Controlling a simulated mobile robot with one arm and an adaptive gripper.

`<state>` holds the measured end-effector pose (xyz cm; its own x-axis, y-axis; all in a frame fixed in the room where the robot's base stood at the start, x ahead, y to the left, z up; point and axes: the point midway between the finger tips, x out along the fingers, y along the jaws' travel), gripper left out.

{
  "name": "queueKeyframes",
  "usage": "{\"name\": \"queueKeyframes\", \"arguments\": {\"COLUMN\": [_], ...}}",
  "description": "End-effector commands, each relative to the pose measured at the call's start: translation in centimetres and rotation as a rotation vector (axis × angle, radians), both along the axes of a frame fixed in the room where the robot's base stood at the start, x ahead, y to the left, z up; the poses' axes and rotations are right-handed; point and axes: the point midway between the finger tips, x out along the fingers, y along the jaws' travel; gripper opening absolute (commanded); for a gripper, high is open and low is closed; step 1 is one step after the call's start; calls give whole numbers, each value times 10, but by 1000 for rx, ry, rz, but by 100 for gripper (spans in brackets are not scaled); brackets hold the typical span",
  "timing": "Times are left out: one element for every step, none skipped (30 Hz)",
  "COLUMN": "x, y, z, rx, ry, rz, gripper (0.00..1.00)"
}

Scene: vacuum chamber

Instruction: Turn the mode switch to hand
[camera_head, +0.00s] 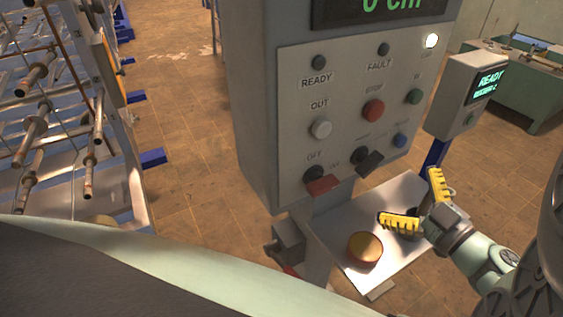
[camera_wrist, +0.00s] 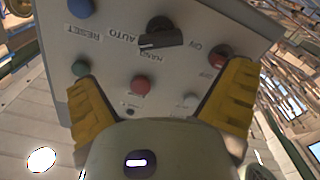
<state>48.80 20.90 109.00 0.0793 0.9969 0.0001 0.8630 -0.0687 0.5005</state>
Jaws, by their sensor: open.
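The mode switch (camera_head: 369,161) is a black knob on the lower part of the grey control panel, between the red off/on switch (camera_head: 320,184) and the blue reset button (camera_head: 400,140). In the wrist view the panel appears upside down, and the black mode switch (camera_wrist: 160,40) shows with AUTO and HAND labels beside it. Its handle lies roughly sideways there; I cannot tell which label it points to. My gripper (camera_head: 418,203) has yellow ribbed fingers, spread apart and empty, below and right of the switch. In the wrist view the fingers (camera_wrist: 162,78) frame the panel, apart from the switch.
The panel also carries a red stop button (camera_head: 373,110), a white OUT button (camera_head: 320,128) and a green button (camera_head: 413,96). Below is a metal shelf (camera_head: 335,235) with a round brass-coloured piece (camera_head: 365,249). A second display box (camera_head: 465,95) stands right.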

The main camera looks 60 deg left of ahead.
Motion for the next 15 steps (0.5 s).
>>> {"name": "queueKeyframes", "arguments": {"x": [-1,-1,0,1,1,0,2,3,4,4,4,5,5,5,5], "y": [13,19,27,33,39,47,52,58,65,69,73,78,82,84,88], "z": [4,4,4,4,4,3,3,3,3,3,3,3,2,2,1], "rx": [3,2,4,4,3,3,2,3,2,2,2,3,3,1,1], "ry": [1,1,1,1,2,3,2,2,1,1,1,1,1,1,1], "rz": [11,10,8,8,10,11,8,6,6,6,5,4,4,4,4], "gripper": [99,99,99,99,99,99,99,99,99,99,99,99,99,99,99]}}
